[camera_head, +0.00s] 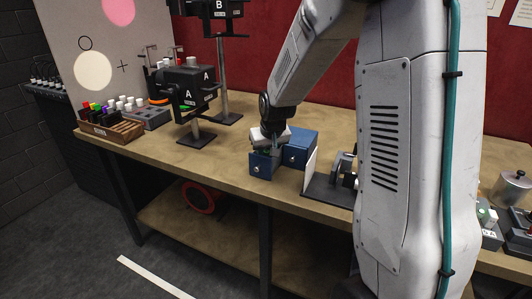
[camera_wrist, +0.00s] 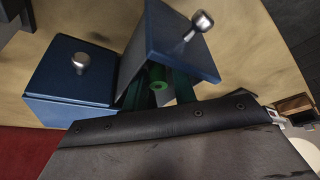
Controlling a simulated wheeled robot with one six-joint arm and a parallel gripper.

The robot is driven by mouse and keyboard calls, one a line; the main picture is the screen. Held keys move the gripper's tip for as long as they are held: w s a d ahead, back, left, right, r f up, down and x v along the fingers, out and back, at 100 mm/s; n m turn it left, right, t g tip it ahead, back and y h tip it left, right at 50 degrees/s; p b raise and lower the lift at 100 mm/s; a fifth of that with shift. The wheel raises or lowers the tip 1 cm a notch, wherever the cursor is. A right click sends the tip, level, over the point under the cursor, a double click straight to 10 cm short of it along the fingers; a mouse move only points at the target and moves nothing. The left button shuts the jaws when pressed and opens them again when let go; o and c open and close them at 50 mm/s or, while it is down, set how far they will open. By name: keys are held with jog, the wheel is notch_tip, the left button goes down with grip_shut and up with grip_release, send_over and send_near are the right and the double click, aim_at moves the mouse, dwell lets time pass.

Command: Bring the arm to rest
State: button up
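My gripper (camera_head: 268,146) hangs from my arm over the workbench (camera_head: 226,160), right at a blue two-drawer box (camera_head: 301,146). The left drawer (camera_head: 261,164) is pulled out toward the front, and my gripper's end is over its opening. The right drawer is shut; its front with a round metal knob shows in the wrist view (camera_wrist: 60,85). The open drawer's front also shows there (camera_wrist: 170,45), with a small green round thing (camera_wrist: 157,85) behind it. My gripper's dark body fills the lower wrist view. The fingertips are not clear, so I cannot tell whether they hold anything.
A black device marked A (camera_head: 187,88) stands on a post to the left, with one marked B (camera_head: 218,8) behind it. A wooden rack of coloured pieces (camera_head: 108,128) sits at far left. A white upright panel (camera_head: 310,172) on a dark base stands right of the drawers.

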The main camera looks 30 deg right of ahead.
jog(key=shift+s+r, duration=0.1)
jog(key=shift+r, duration=3.35)
jog(key=s+a+r+g, duration=0.1)
jog(key=s+a, duration=0.3)
jog(key=s, duration=0.7)
jog(key=s+a+r+n+g, duration=0.1)
jog(key=s+a+r, duration=0.3)
jog(key=s, duration=0.7)
jog(key=s+a+r+n+g+y, duration=0.1)
jog(key=s+a, duration=0.3)
jog(key=s, duration=0.8)
jog(key=shift+r, duration=0.7)
jog(key=shift+a, duration=0.1)
